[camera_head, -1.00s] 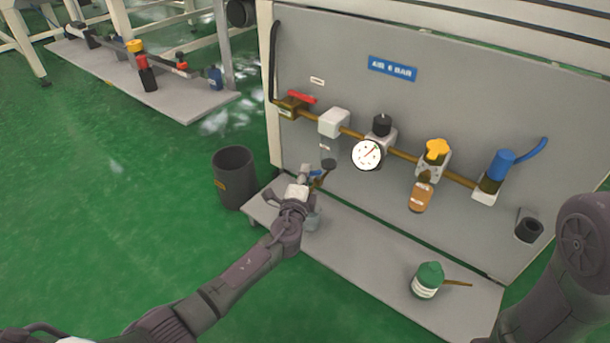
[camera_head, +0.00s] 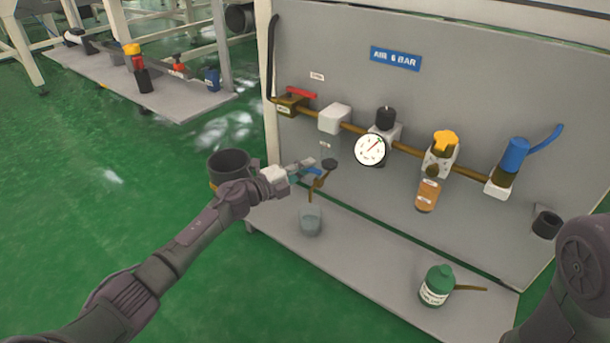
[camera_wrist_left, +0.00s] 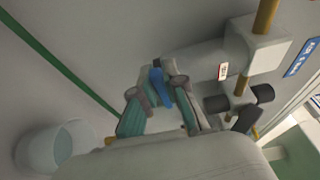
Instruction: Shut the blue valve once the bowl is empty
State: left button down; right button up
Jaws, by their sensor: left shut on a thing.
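The blue valve (camera_head: 315,172) is a small blue lever on a brass fitting below the white filter block (camera_head: 335,118). My left gripper (camera_head: 302,169) is shut on it, from the left. In the left wrist view the blue lever (camera_wrist_left: 158,84) lies between the two teal-padded fingers (camera_wrist_left: 160,113). The filter bowl (camera_wrist_left: 194,58) is a greyish cylinder joined to the white block; I see no clear liquid level in it. My right gripper is out of view.
A pressure gauge (camera_head: 370,150), yellow knob (camera_head: 445,141) and blue-capped part (camera_head: 514,155) follow along the brass pipe. A dark bin (camera_head: 229,164) is behind my left arm.

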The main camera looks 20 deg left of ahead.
pick_arm(q)
jog(key=shift+w+f+m+g+h+b, duration=0.1)
jog(key=shift+w+m+g+h+b, duration=0.1)
jog(key=shift+m+g+h+b, duration=0.25)
jog(key=shift+d+h, duration=0.1)
jog(key=shift+h, duration=0.15)
jog(key=c, duration=1.2)
grip_release()
jog(key=v, duration=1.2)
jog(key=shift+r, duration=0.2)
